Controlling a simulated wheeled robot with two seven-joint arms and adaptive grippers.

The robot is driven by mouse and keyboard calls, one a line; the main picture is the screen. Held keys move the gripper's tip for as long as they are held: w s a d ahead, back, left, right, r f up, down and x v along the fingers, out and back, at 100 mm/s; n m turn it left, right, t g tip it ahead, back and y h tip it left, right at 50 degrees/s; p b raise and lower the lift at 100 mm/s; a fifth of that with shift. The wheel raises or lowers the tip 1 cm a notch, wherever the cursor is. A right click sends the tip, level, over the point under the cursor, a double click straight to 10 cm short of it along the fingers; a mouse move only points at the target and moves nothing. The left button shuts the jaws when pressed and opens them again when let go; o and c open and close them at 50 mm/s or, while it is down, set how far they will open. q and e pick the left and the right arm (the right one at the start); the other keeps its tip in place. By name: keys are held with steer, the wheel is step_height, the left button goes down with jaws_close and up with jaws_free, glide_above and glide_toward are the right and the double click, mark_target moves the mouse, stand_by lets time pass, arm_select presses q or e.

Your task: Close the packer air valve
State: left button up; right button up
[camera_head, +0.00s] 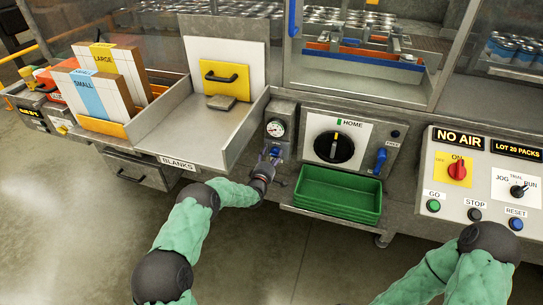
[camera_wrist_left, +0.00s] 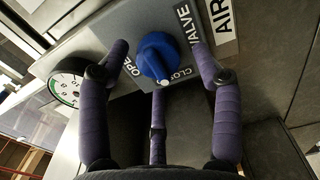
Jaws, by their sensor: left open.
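The packer air valve is a blue knob (camera_wrist_left: 157,57) on a grey plate, with "OPEN" lettering on its left and partly hidden "CLO…" lettering at its lower right. A white mark on the knob's lower end lies close to the "CLO…" lettering. My left gripper (camera_wrist_left: 160,62) is open, its purple fingers spread around the knob; contact cannot be told. In the head view the left gripper (camera_head: 272,158) is at the valve, just below the round gauge (camera_head: 276,128), and mostly covers the knob. My right arm shows at lower right, but its gripper is out of view.
A green bin (camera_head: 338,195) sits just right of the valve, under a panel with a black dial (camera_head: 334,146). The "NO AIR" panel (camera_head: 480,180) is at right. The blanks tray (camera_head: 200,125) is left of the valve. Open floor lies in front.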

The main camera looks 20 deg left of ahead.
arm_select(q)
steer(key=s, duration=1.1)
steer(key=shift+s+a, duration=0.25)
steer(key=shift+r, duration=0.1)
